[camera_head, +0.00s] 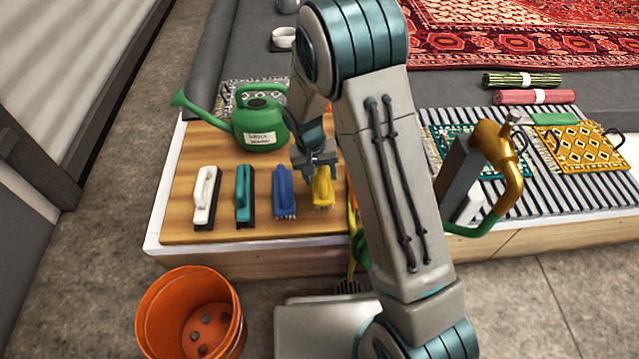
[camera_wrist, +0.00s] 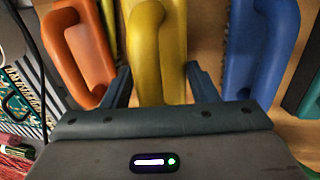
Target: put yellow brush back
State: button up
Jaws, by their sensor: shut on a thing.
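The yellow brush (camera_head: 322,190) is at the right end of the visible row of brushes, over the wooden board (camera_head: 185,227). My gripper (camera_head: 317,160) points down at it and is shut on its handle. In the wrist view the yellow brush (camera_wrist: 157,45) is between my two fingers (camera_wrist: 161,84), with the blue brush (camera_wrist: 262,45) on its right and an orange brush (camera_wrist: 83,50) on its left. I cannot tell whether its bristles touch the board. In the head view my arm hides the orange brush almost wholly.
The blue brush (camera_head: 284,192), teal brush (camera_head: 244,195) and white brush (camera_head: 205,197) stand in the row. A green watering can (camera_head: 262,125) is close behind. An orange bucket (camera_head: 160,310) is on the floor in front.

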aim_at(312, 179)
jog(key=shift+f+b, duration=0.4)
jog(key=shift+f, duration=1.1)
jog(key=shift+f, duration=0.15)
jog(key=o, duration=1)
jog(key=r+p, duration=0.1)
jog(key=r, duration=0.3)
jog(key=a+r+p, duration=0.1)
jog(key=r+p, duration=0.1)
jog(key=r, duration=0.2)
jog(key=a+r+p, duration=0.1)
jog(key=r, duration=0.3)
jog(key=shift+r+p, duration=0.2)
jog(key=shift+p, duration=0.2)
